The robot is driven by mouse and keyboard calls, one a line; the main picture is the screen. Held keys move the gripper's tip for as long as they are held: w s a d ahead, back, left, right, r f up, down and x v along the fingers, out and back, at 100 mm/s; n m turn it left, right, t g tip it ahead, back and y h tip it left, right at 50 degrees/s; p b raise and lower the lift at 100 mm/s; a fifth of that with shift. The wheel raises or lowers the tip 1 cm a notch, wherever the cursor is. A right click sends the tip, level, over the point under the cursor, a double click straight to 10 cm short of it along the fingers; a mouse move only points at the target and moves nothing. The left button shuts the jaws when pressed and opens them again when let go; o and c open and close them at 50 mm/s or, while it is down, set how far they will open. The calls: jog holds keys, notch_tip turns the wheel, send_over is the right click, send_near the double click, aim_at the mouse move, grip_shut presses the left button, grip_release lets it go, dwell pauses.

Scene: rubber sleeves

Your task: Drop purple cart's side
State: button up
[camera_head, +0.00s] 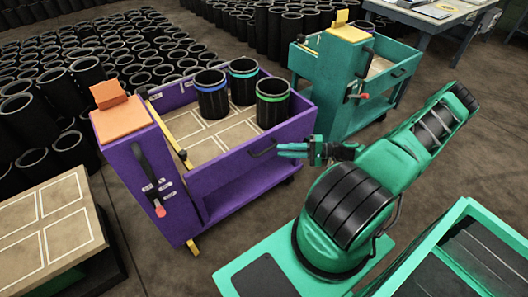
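The purple cart (240,168) stands left of centre. Its near right side panel (225,180) is upright and has a dark handle (263,150) near its top edge. My gripper (284,150) is just right of that handle, with its fingers pointing left at it. I cannot tell if the fingers touch the handle or whether they are open or shut. A black lever with a red tip (160,211) is on the cart's front end.
Three black sleeves (212,103) with blue, teal and green bands stand in the cart. A teal cart (338,80) is behind my gripper. A pallet (45,228) lies at left. Many black sleeves (70,85) fill the back left. Floor shows between the carts.

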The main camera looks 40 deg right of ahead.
aim_at(266, 151)
jog(key=x, duration=0.8)
jog(key=shift+a, duration=0.1)
jog(key=shift+c, duration=0.7)
grip_shut()
